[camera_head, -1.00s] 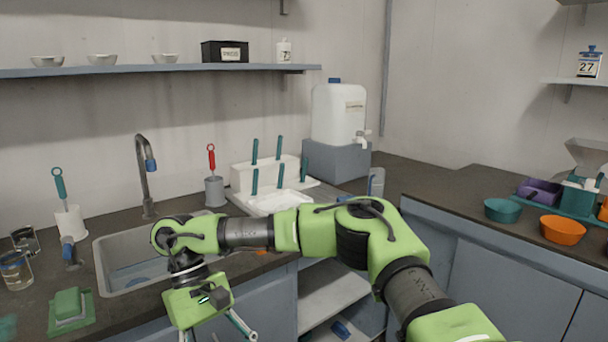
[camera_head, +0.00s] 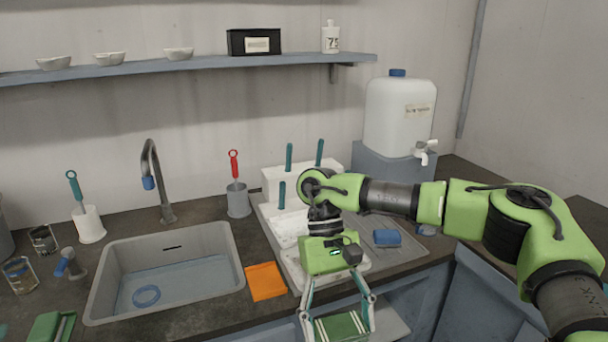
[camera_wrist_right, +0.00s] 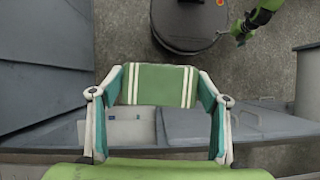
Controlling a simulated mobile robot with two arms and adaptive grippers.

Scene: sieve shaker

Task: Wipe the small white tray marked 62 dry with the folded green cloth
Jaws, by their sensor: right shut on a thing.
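My right gripper (camera_head: 338,312) is shut on the folded green cloth (camera_head: 340,328), which has pale stripes. It holds the cloth up near the counter's front edge, below the drying rack. In the right wrist view the cloth (camera_wrist_right: 155,85) spans between the fingertips of the right gripper (camera_wrist_right: 160,88). A small white tray (camera_head: 288,227) appears to lie in front of the rack, partly hidden by my right wrist; no number on it is readable.
A sink (camera_head: 236,262) with a tap (camera_head: 152,165) is to the left. An orange cloth (camera_head: 266,281) lies between sink and rack (camera_head: 275,183). A blue sponge-like block (camera_head: 387,238) lies on a grey mat at right. A large white canister (camera_head: 400,115) stands behind.

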